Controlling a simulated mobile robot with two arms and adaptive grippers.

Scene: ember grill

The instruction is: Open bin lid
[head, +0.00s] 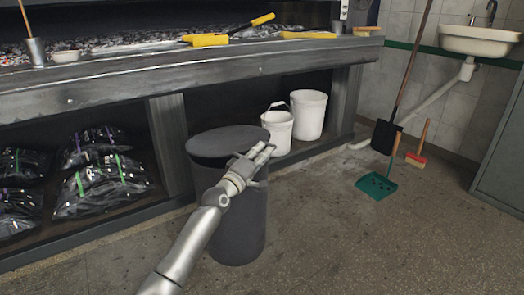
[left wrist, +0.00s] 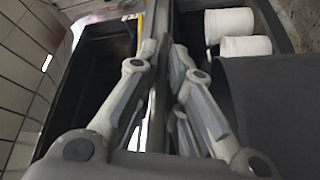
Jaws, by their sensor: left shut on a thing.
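The bin (head: 238,225) is a dark grey round bin standing on the floor in front of the grill counter. Its round grey lid (head: 222,139) lies over the top and looks slightly tilted, but how far it is raised is hard to tell. My left gripper (head: 262,153) is at the right edge of the lid, shut on it. In the left wrist view my left gripper's fingers (left wrist: 162,80) close on a thin dark edge, and a large dark curved surface, likely the bin, fills the right. My right gripper is not in view.
Two white buckets (head: 308,114) stand on the low shelf behind the bin. Bagged charcoal (head: 100,172) lies on the shelf at left. The counter edge (head: 150,80) runs above the bin. A green dustpan (head: 376,186) and a shovel (head: 385,136) are at right. Floor in front is clear.

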